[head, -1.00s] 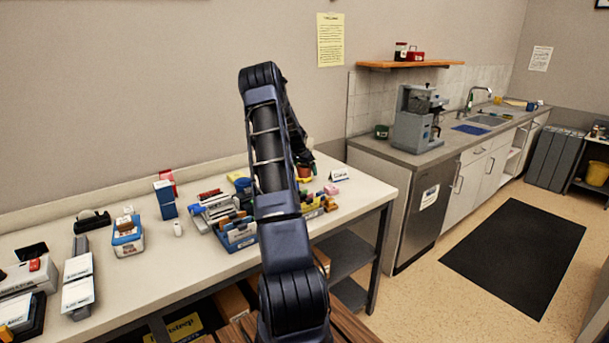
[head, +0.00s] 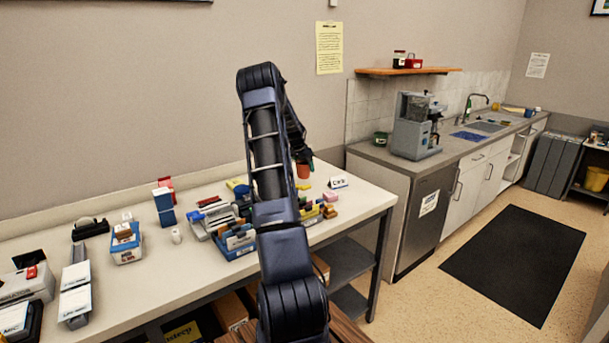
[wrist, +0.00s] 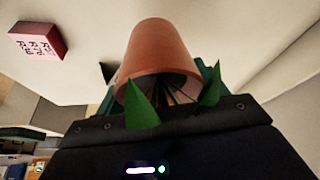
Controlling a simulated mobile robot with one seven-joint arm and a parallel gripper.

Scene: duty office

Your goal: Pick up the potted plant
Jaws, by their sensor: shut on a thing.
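The potted plant is a terracotta pot (head: 303,171) with green leaves, in the head view near the right end of the white table. My gripper (head: 300,154) is shut on the plant from above and holds it, seemingly a little above the tabletop. In the wrist view the pot (wrist: 158,52) fills the middle, with pointed green leaves (wrist: 141,106) sticking out over the dark gripper body. The fingers are mostly hidden behind the leaves and pot, and my arm covers part of the table.
On the white table (head: 205,268), a name card (head: 338,182), a pink block (head: 330,197) and a blue bin of small items (head: 236,242) are close by. A red box (wrist: 37,40) lies beside the pot in the wrist view. A counter with a grey machine (head: 411,127) stands right.

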